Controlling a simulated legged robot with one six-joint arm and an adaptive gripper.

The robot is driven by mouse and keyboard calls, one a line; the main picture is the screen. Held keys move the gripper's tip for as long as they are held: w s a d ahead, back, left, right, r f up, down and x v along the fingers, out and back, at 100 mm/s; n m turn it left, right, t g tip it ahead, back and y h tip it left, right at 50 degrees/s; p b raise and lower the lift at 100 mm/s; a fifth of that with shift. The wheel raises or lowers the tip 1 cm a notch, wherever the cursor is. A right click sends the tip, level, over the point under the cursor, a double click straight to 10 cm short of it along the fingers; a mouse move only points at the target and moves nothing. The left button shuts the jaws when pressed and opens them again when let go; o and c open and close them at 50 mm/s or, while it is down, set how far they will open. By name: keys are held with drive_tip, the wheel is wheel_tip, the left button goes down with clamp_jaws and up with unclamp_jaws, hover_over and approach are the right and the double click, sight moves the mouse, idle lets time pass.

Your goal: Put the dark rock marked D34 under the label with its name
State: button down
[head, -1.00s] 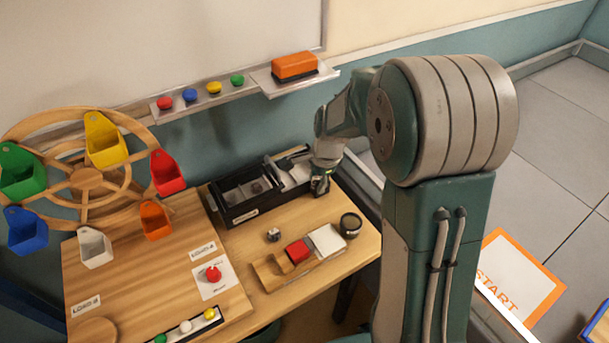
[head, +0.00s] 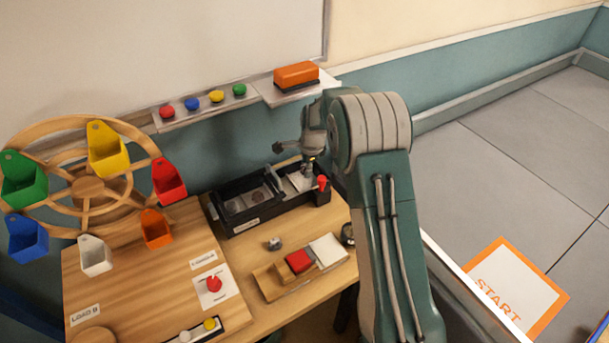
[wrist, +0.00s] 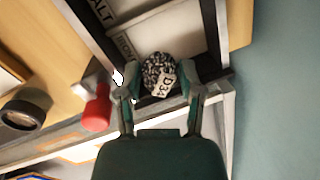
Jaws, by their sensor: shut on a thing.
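The dark speckled rock (wrist: 157,70) with a white D34 tag is between the fingers of my gripper (wrist: 158,84) in the wrist view. My gripper is shut on it. In the head view my gripper (head: 308,170) is over the right part of the black tray (head: 245,226), and the rock cannot be made out there. In the wrist view a label ending in "ALT" (wrist: 102,12) and another label (wrist: 125,45), partly readable, lie along a divider beside pale compartments. Whether the rock touches the tray floor cannot be told.
A red-topped piece (head: 322,183) stands at the tray's right end, close to my gripper; it also shows in the wrist view (wrist: 97,108). A dark cup (head: 347,234) is partly hidden by my arm. A wooden holder (head: 268,284) with red and white blocks stands in front.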

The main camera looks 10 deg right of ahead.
sight(304, 179)
drive_tip(key=w+f, duration=0.2)
drive_tip(key=shift+w+f, duration=0.1)
drive_tip(key=shift+f, duration=1.8)
drive_tip(key=shift+c, duration=1.2)
unclamp_jaws()
drive_tip(key=shift+f, duration=0.1)
